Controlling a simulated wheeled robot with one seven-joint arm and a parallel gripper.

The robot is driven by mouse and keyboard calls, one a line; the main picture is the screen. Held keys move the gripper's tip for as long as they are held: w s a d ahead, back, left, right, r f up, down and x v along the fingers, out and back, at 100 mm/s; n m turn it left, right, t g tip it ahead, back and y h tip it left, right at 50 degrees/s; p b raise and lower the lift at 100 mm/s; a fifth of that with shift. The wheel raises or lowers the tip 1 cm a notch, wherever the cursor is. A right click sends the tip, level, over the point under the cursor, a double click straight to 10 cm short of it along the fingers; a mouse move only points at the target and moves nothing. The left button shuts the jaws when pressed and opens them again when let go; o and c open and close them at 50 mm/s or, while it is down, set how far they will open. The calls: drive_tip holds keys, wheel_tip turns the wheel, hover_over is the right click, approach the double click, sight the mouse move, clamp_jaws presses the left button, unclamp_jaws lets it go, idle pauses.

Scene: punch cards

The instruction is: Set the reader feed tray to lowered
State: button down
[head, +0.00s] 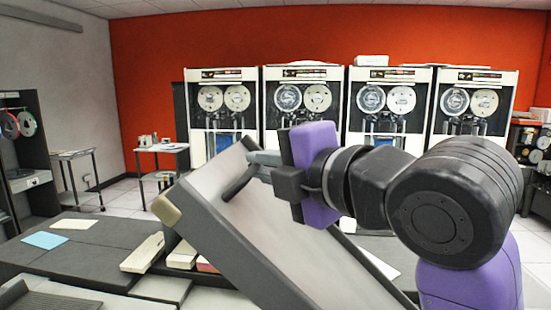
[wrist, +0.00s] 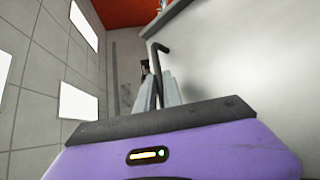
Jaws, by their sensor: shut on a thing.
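The reader feed tray (head: 275,240) appears to be the large pale grey panel in front of me in the head view, steeply tilted with its upper end at the left. Its pale face also fills the right of the wrist view (wrist: 240,60). A dark bar handle (head: 238,183) sticks out near its upper end. My gripper (head: 258,164) is shut on this handle, and its fingers hide part of the bar. In the wrist view the hooked dark handle (wrist: 159,62) runs between my fingertips (wrist: 160,88). The tray's lower end is partly hidden behind my arm.
A dark desk (head: 100,235) at the left carries a blue sheet (head: 45,240), a white sheet (head: 74,224) and card stacks (head: 145,252) close to the tray. Several tape cabinets (head: 303,100) stand along the orange wall. Floor shows between desk and wall.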

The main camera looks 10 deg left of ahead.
drive_tip(key=a+f+n+g+h+b, duration=0.1)
drive_tip(key=a+f, duration=0.6)
drive_tip(key=f, duration=0.7)
drive_tip(key=a+f+n+h+b, duration=0.2)
drive_tip(key=a+f, duration=0.5)
drive_tip(key=f, duration=0.6)
drive_tip(key=a+f+n+g+h+b, duration=0.1)
drive_tip(key=a+f+h+b, duration=0.2)
drive_tip(key=f, duration=1.1)
drive_tip(key=shift+w+a+f+n+g+b, duration=0.15)
drive_tip(key=shift+a+b, duration=0.2)
drive_tip(key=shift+a, duration=0.4)
drive_tip(key=shift+w+a+f+n+g+b, duration=0.1)
drive_tip(key=shift+a+b, duration=0.3)
drive_tip(key=shift+a, duration=0.4)
drive_tip(key=shift+w+a+f+n+g+b, duration=0.15)
drive_tip(key=shift+a+b, duration=0.2)
drive_tip(key=shift+a, duration=0.4)
drive_tip(key=shift+s+f, duration=0.1)
drive_tip(key=shift+f, duration=0.85)
drive_tip(key=c, duration=1.6)
unclamp_jaws()
drive_tip(key=shift+o, duration=0.6)
